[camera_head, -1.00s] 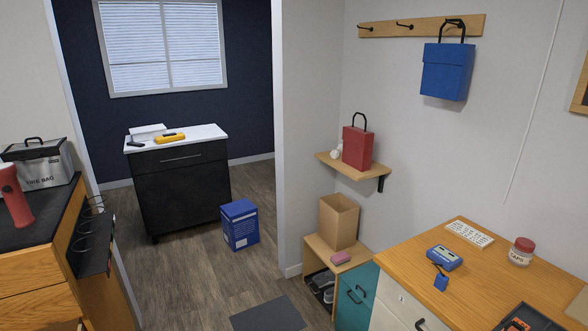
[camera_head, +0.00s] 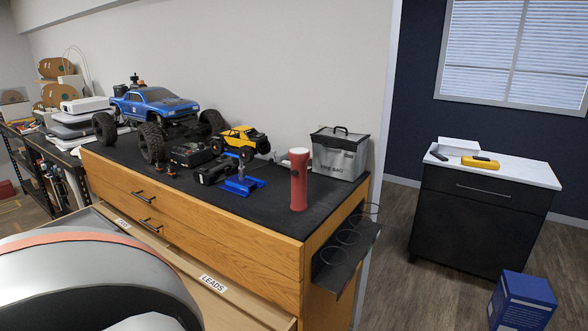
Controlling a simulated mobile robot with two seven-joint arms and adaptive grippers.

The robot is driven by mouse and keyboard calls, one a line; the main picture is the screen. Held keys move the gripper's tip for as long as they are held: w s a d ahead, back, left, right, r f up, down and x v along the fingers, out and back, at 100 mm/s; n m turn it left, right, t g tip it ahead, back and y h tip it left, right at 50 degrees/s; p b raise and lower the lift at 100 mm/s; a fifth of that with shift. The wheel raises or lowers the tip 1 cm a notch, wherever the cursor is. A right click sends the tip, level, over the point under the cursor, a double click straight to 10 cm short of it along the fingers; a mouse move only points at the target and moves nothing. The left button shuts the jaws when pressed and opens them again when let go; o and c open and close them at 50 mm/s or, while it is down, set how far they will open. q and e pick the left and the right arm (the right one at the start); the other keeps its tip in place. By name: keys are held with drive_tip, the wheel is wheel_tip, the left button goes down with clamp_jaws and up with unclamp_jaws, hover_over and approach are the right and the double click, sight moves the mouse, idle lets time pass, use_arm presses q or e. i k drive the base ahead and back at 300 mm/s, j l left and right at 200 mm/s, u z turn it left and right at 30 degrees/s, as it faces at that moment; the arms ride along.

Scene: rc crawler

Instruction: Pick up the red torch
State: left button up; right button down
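A red torch (camera_head: 299,182) with a pale top stands upright on the black mat (camera_head: 215,207) of the wooden drawer cabinet, near its front right corner. Nothing touches it. A large grey and white rounded shape with an orange band fills the lower left; it looks like part of my own arm. Neither gripper's fingers show.
A silver bag (camera_head: 340,155) stands behind the torch, with a blue stand (camera_head: 243,184) to its left. A yellow crawler (camera_head: 240,139) and a blue truck (camera_head: 155,105) are further left. An open drawer labelled LEADS (camera_head: 213,284) juts out in front. A wire-ring holder (camera_head: 345,258) hangs on the right side.

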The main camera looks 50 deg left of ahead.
sight(299, 157)
drive_tip(key=i+z, duration=0.15)
drive_tip(key=i, duration=0.3)
drive_tip(key=i+j+z, duration=0.15)
drive_tip(key=i, duration=0.3)
drive_tip(key=i+j+z, duration=0.15)
drive_tip(key=i, duration=0.3)
drive_tip(key=i+l+u, duration=0.1)
drive_tip(key=i+u, duration=0.35)
drive_tip(key=i+l+u, duration=0.25)
drive_tip(key=u, duration=0.6)
drive_tip(key=i+l+u, duration=0.1)
drive_tip(key=u, duration=0.3)
drive_tip(key=l+u, duration=0.1)
drive_tip(key=u, duration=0.3)
drive_tip(key=l+u, duration=0.1)
drive_tip(key=u, duration=0.3)
